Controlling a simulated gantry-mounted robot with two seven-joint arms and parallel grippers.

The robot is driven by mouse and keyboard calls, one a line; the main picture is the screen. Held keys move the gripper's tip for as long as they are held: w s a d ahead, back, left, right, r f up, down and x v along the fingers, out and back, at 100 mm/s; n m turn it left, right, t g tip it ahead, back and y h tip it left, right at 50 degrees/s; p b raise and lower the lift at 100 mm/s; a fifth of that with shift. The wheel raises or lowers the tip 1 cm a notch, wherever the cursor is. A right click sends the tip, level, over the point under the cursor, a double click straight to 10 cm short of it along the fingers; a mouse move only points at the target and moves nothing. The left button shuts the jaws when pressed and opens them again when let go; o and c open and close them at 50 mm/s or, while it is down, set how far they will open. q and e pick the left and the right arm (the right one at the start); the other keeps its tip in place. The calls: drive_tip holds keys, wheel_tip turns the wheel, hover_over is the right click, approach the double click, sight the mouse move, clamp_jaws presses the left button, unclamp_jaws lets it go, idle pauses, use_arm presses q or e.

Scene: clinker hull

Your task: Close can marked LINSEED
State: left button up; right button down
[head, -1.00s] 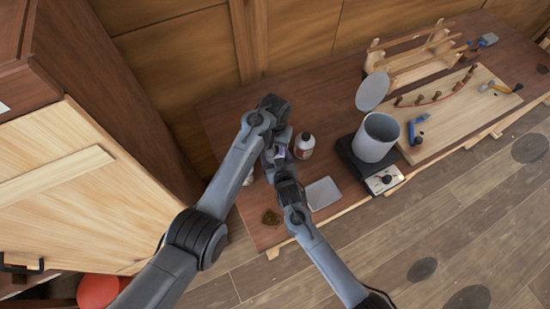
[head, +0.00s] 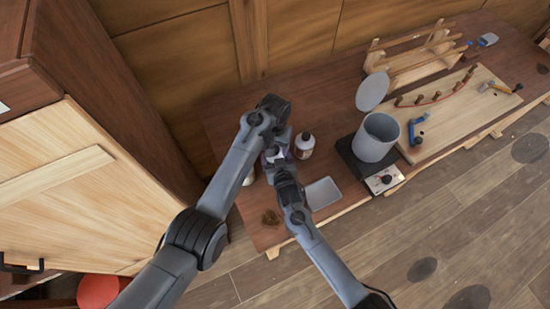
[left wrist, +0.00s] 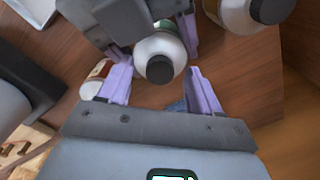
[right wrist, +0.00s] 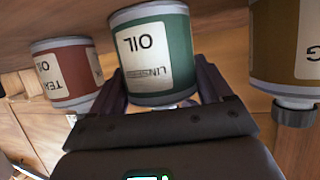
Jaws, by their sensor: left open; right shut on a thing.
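The LINSEED can (right wrist: 155,55) has a green label and appears upside down in the right wrist view. My right gripper (right wrist: 162,88) is shut on it, with a finger on each side. The can's pale top and black cap (left wrist: 160,69) show in the left wrist view. My left gripper (left wrist: 160,88) is open, its purple fingers spread to either side of the cap. I cannot tell whether the cap is fully seated. In the head view both grippers meet at the bench's left end, where my arms hide the can.
A red-labelled can (right wrist: 68,72) and a yellow-brown-labelled can (right wrist: 290,45) flank it closely. A grey tray (head: 322,193) lies in front. A grey pot (head: 376,138) stands to the right on a black hotplate (head: 349,158).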

use_arm(q)
drive_tip(key=shift+r, duration=3.7)
use_arm(e)
unclamp_jaws()
use_arm(q)
drive_tip(key=shift+r+p, duration=0.6)
use_arm(e)
drive_tip(key=v, duration=1.1)
drive_tip(key=shift+f, duration=0.1)
